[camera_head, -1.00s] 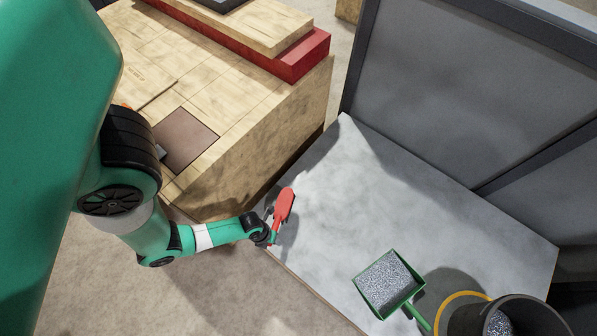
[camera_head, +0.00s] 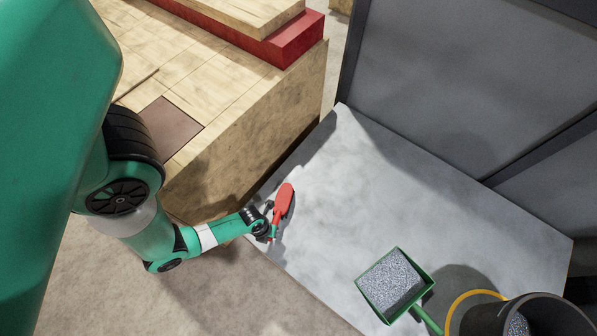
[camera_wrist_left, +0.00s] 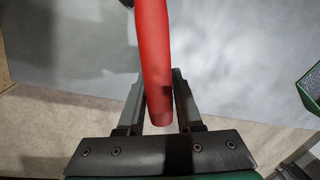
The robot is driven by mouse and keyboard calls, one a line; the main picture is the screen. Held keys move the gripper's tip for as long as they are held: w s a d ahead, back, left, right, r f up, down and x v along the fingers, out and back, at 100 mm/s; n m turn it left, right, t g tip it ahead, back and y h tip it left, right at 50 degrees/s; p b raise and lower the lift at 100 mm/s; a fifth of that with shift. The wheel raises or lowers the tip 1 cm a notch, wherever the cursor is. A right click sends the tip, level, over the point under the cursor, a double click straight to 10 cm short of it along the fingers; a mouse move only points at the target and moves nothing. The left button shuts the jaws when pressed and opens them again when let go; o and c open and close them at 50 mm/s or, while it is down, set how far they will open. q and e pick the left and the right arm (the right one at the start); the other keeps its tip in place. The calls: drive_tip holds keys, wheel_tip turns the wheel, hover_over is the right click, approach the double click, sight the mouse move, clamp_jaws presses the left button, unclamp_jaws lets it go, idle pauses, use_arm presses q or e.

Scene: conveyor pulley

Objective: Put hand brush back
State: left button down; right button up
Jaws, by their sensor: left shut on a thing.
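The red hand brush (camera_head: 283,204) is held by my left gripper (camera_head: 270,226) above the near-left edge of the grey platform. In the head view its broad end points up and away from the gripper. In the left wrist view the red brush handle (camera_wrist_left: 154,60) runs between the two fingers of my left gripper (camera_wrist_left: 160,95), which is shut on it. The bristles cannot be made out. My right gripper is not in view.
A green dustpan (camera_head: 395,284) full of grey granules lies on the grey platform (camera_head: 350,190). A dark bucket (camera_head: 525,315) stands at lower right by a yellow ring (camera_head: 462,300). A wooden bench (camera_head: 245,120) with a brown square inset (camera_head: 168,128) stands at left. Grey panels (camera_head: 460,80) rise behind.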

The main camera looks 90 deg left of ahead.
use_arm(q)
drive_tip(key=c, duration=0.6)
unclamp_jaws()
drive_tip(key=shift+f, duration=0.1)
drive_tip(key=r+p, duration=0.3)
drive_tip(key=s+r+p, duration=0.1)
drive_tip(key=r+p, duration=0.2)
drive_tip(key=r, duration=0.1)
drive_tip(key=s+r+p, duration=0.1)
drive_tip(key=r+p, duration=0.2)
drive_tip(key=r, duration=0.1)
drive_tip(key=shift+a+p, duration=0.2)
drive_tip(key=shift+p, duration=0.15)
drive_tip(key=shift+s+r+p, duration=0.15)
drive_tip(key=shift+r+p, duration=0.35)
drive_tip(key=shift+p, duration=0.05)
